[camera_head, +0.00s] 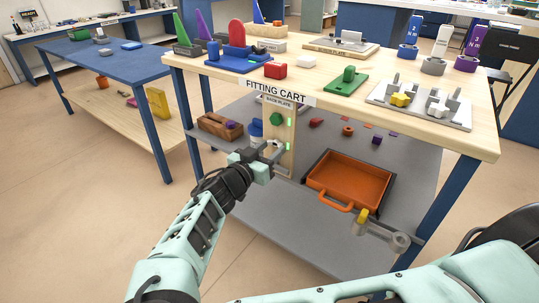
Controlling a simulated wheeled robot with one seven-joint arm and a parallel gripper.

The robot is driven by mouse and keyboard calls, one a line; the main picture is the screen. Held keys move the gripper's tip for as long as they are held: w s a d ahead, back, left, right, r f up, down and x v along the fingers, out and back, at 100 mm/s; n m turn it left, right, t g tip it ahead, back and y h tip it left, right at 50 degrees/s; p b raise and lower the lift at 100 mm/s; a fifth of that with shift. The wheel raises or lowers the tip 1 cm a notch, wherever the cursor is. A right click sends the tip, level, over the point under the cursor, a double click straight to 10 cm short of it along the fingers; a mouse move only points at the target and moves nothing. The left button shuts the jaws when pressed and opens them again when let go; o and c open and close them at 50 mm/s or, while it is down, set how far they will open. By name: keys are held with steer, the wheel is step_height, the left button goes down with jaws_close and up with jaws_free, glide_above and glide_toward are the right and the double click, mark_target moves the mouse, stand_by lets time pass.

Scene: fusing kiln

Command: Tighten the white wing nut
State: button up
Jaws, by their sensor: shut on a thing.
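An upright wooden plate (272,105) hangs below the front edge of the fitting cart, with a green hexagonal knob (275,118) on its upper part. My gripper (272,147) is at the lower part of this plate, below the green knob. Its jaws are shut on a small white piece, which looks like the white wing nut (279,144). The fingers hide much of it, and I cannot tell how close it sits to the plate. Small green marks show beside the knob and beside the jaws.
The cart top holds a grey studded plate (375,98) with yellow and white pieces, a green block (347,81) and a red block (276,70). On the grey lower shelf are an orange tray (345,169) and a wooden block (220,125). A blue table (85,53) stands left, with open floor between.

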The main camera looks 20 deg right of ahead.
steer(key=shift+a+f+m+b, duration=0.1)
steer(key=shift+a+m+b, duration=0.15)
steer(key=shift+m, duration=0.35)
steer(key=shift+d, duration=0.1)
steer(key=o, duration=1)
